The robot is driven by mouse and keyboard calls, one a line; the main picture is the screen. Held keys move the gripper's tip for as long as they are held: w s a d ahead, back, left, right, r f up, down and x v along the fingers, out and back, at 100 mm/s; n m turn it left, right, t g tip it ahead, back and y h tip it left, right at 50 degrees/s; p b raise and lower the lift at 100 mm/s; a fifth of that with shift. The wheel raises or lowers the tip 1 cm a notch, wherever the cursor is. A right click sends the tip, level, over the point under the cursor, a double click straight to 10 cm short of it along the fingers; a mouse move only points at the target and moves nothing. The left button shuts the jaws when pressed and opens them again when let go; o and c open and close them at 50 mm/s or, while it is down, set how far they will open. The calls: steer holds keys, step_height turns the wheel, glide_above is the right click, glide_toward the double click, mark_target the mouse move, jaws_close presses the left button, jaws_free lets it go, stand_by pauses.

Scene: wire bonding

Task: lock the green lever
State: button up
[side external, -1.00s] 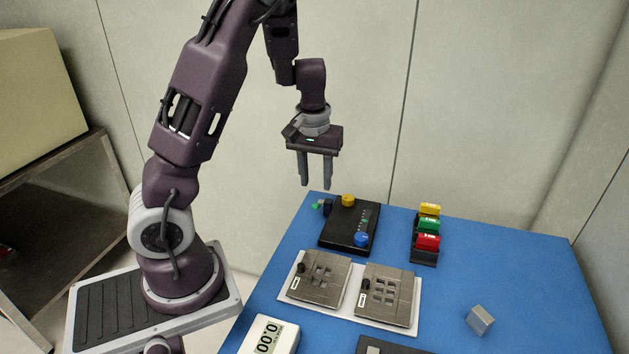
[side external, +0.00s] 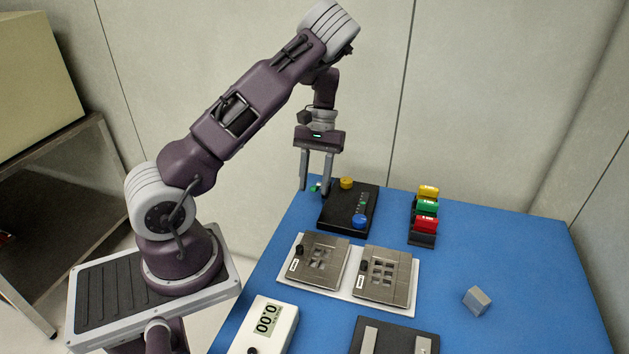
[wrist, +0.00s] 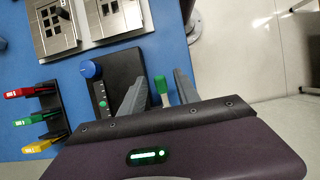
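My gripper (side external: 315,188) points down over that corner. It is open, and its fingers straddle the lever without visibly touching it. Whether the fingertips are level with the handle is hard to tell.
The box carries a yellow knob (side external: 346,183) close to my fingers and a blue knob (side external: 359,221). A rack with yellow, green and red blocks (side external: 423,240) stands to the right. Two metal fixtures on a white plate (side external: 337,296) lie in front. A grey cube (side external: 477,301) sits at right.

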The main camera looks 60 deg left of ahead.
jaws_close()
steer(key=shift+s+d+f+t+y, duration=0.3)
steer(key=shift+d+f+t+y, duration=0.15)
steer(key=shift+t+y, duration=0.45)
steer(key=shift+s+d+f+t+y, duration=0.1)
steer(key=shift+s+f+t+y, duration=0.05)
steer(key=shift+f+t+y, duration=0.35)
steer(key=shift+s+d+f+t+y, duration=0.15)
steer(key=shift+f+t+y, duration=0.1)
steer(key=shift+t+y, duration=0.3)
steer(key=shift+a+f, duration=0.1)
steer(key=shift+f, duration=0.1)
jaws_free()
